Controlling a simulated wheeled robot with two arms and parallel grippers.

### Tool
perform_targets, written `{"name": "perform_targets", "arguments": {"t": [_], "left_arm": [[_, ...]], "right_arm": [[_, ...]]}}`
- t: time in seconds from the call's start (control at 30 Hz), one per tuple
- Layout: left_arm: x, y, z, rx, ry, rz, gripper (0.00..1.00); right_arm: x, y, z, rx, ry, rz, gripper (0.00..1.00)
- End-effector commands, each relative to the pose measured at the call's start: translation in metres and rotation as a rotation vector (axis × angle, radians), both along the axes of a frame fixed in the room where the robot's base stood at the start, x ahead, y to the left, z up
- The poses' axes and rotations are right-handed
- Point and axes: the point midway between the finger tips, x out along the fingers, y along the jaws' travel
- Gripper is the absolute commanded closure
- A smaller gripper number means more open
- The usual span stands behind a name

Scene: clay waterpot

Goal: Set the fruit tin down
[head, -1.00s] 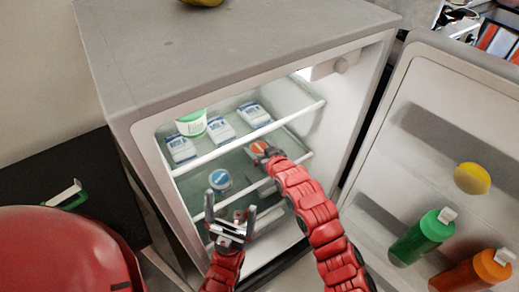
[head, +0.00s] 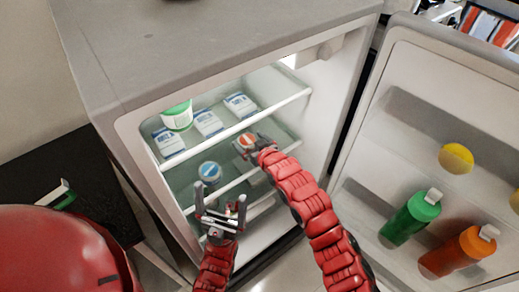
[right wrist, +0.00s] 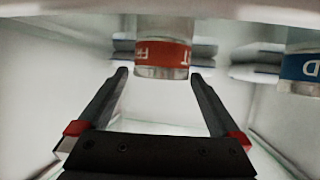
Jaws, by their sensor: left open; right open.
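The fruit tin (head: 247,141), with a red top, stands on the fridge's middle shelf. In the right wrist view its red label (right wrist: 163,54) shows upside down, with only part of the lettering in sight. My right gripper (head: 255,143) is at the tin in the fridge. In the right wrist view its two fingers (right wrist: 159,73) are spread, one to each side of the tin near the tips, with gaps showing. My left gripper (head: 220,199) is open and empty in front of the fridge opening.
A blue-topped tin (head: 209,172) stands left of the fruit tin; its blue label (right wrist: 303,68) shows in the right wrist view. White-blue cartons (head: 208,122) and a green-white tub (head: 177,116) stand on the upper shelf. The open door (head: 412,97) holds bottles.

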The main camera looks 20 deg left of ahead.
Motion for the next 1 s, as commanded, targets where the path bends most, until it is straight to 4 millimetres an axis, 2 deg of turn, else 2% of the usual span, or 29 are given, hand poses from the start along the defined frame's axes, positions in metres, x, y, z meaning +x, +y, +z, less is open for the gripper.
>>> {"name": "perform_targets", "arguments": {"t": [0.6, 0.77, 1.0], "left_arm": [[0.0, 0.0, 0.005, 0.0, 0.0, 0.0, 0.0], [0.0, 0.0, 0.005, 0.0, 0.0, 0.0, 0.0], [0.0, 0.0, 0.005, 0.0, 0.0, 0.0, 0.0]], "right_arm": [[-0.063, -0.06, 0.035, 0.0, 0.0, -0.001, 0.0], [-0.071, -0.065, 0.04, 0.001, -0.002, 0.001, 0.0], [-0.073, -0.067, 0.04, 0.0, 0.0, 0.0, 0.0]]}}
